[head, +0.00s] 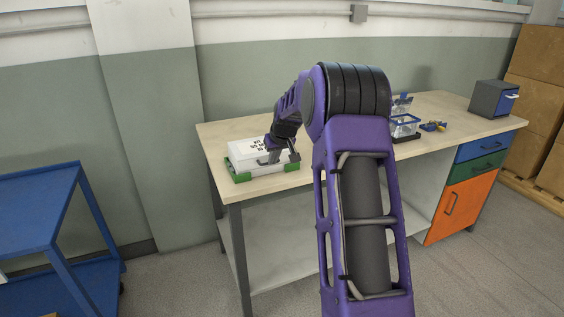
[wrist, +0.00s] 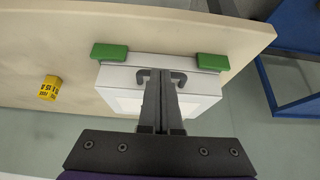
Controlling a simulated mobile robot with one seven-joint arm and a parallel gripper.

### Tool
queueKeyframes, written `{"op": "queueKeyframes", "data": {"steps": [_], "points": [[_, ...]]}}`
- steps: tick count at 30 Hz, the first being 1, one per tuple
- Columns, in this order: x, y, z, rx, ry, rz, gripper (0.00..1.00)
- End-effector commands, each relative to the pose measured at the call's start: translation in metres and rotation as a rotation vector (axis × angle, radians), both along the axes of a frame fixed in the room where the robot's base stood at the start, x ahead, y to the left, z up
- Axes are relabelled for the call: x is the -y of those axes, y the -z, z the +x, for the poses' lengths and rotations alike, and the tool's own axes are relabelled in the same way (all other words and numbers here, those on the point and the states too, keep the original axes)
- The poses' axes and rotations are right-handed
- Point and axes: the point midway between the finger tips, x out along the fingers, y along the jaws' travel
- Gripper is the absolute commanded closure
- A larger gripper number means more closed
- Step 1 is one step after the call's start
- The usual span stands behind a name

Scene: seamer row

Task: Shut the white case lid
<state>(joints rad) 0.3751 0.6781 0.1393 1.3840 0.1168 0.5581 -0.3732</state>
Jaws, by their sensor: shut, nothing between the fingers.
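The white case (head: 240,161) stands on the left end of the workbench, with green corner pieces low on its sides. I cannot tell whether the lid sits fully flush. My gripper (head: 281,157) is shut and empty at the right part of the case, over its top, and hides part of it. In the wrist view the case (wrist: 207,102) lies under my fingers (wrist: 161,78), between two green corners. Whether the fingers touch it is unclear.
The workbench (head: 225,128) has a free edge left of the case. A yellow marked item (wrist: 50,88) lies near the case. A blue cart (head: 45,205) stands on the left.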

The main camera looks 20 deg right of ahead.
Motion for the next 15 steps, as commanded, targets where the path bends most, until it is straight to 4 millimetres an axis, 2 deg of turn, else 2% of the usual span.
{"op": "queueKeyframes", "data": {"steps": [1, 3, 5, 15], "points": [[-0.003, -0.018, 0.001, 0.007, -0.001, -0.002, 1.00], [-0.006, -0.037, 0.003, 0.017, -0.003, -0.005, 1.00], [-0.005, -0.029, -0.009, 0.015, 0.001, -0.003, 1.00], [-0.005, -0.023, -0.068, 0.023, 0.000, -0.004, 1.00]]}}
